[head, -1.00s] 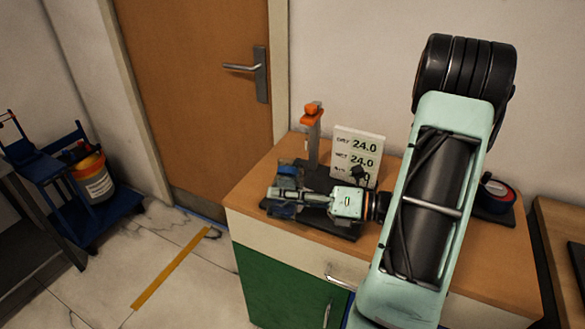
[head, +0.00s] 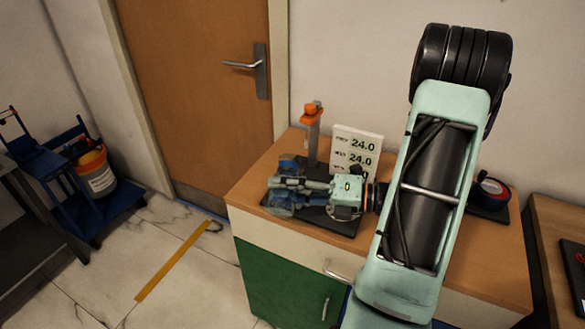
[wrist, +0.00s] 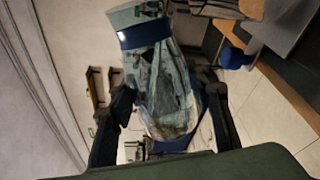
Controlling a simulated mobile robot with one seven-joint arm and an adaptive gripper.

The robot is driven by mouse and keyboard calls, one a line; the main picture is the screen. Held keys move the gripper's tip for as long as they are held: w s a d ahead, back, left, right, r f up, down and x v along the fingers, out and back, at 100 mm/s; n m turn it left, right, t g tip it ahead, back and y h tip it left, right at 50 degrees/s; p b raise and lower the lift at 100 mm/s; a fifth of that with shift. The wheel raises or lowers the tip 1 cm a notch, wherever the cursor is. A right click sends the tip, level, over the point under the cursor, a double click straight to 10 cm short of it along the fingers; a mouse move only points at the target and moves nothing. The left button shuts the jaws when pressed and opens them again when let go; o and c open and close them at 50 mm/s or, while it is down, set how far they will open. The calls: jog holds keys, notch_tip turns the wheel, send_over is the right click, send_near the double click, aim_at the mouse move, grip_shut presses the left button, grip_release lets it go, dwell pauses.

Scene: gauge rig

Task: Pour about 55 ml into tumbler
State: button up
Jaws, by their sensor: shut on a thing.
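My gripper (head: 302,190) reaches left from my arm over the cabinet top and is shut on a clear vessel with blue parts (head: 283,206). In the wrist view the vessel (wrist: 162,85) lies between the two dark fingers, with a broad blue band near its upper end. It looks tilted; its liquid level cannot be read. Another small bluish clear thing (head: 289,164) stands just behind my gripper on the dark mat (head: 344,226). It may be the tumbler, but my gripper partly covers it. No stream of liquid can be made out.
A white display board (head: 357,148) reading 24.0 stands behind my gripper, its lower part partly covered. A grey post with an orange top (head: 312,132) stands beside it. A dark round item with red (head: 490,192) sits right of my arm. The cabinet's left front corner (head: 245,197) is clear.

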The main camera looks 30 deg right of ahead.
jog(key=shift+r, duration=0.25)
jog(key=shift+r+m+p, duration=0.2)
jog(key=shift+m+p, duration=0.1)
jog(key=shift+p, duration=0.15)
jog(key=shift+w+p, duration=0.1)
jog(key=shift+p, duration=0.2)
jog(key=shift+d+r+m+p, duration=0.1)
jog(key=shift+m+p, duration=0.2)
jog(key=shift+p, duration=0.2)
jog(key=shift+r+p, duration=0.2)
jog(key=shift+p, duration=0.45)
dwell(0.9)
